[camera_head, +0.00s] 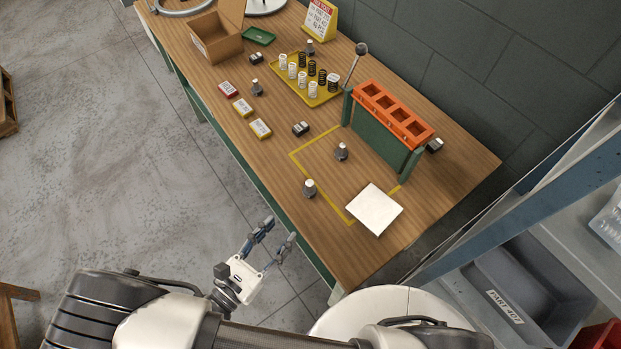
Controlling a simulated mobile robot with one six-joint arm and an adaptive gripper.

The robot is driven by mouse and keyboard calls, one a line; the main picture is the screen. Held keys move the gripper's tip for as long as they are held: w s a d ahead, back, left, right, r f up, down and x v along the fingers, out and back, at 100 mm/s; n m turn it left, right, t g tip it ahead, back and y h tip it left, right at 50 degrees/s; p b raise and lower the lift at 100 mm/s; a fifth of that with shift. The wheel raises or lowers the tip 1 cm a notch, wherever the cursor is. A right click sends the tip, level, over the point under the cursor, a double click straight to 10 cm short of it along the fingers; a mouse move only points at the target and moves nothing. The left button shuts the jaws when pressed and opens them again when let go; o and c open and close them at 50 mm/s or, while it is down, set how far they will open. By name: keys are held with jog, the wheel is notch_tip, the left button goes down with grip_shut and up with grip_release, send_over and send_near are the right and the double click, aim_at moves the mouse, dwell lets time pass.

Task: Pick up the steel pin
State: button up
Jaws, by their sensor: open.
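Several small grey metal pieces with wider dark bases stand upright on the wooden table. I cannot tell for certain which is the steel pin. The nearest grey piece (310,188) stands on the front side of the yellow taped outline. A second grey piece (341,152) stands inside the outline, before the orange-topped fixture. Others stand by the small boxes (257,89) and near the yellow sign (310,47). My gripper (279,231) is open and empty, below and left of the nearest piece, in the picture over the floor just off the table's front edge. It touches nothing.
A green fixture with an orange slotted top (393,115) and a ball-ended lever (361,49) stands at the back right. A yellow tray (283,78) holds several springs. A shelf with grey bins (528,290) borders the right.

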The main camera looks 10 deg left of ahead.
jog(key=f+n+t+y, duration=0.1)
jog(key=n+y, duration=0.1)
jog(key=b, duration=0.2)
send_near(308, 187)
jog(key=x, duration=0.4)
jog(key=shift+w+f, duration=0.35)
jog(key=shift+r+b+x, duration=0.15)
jog(key=shift+b+x, duration=0.15)
jog(key=shift+x, duration=1.3)
jog(key=shift+r+b+x, duration=0.1)
jog(key=shift+b+x, duration=0.2)
jog(key=shift+x, duration=1.25)
jog(key=shift+c, duration=0.4)
grip_shut()
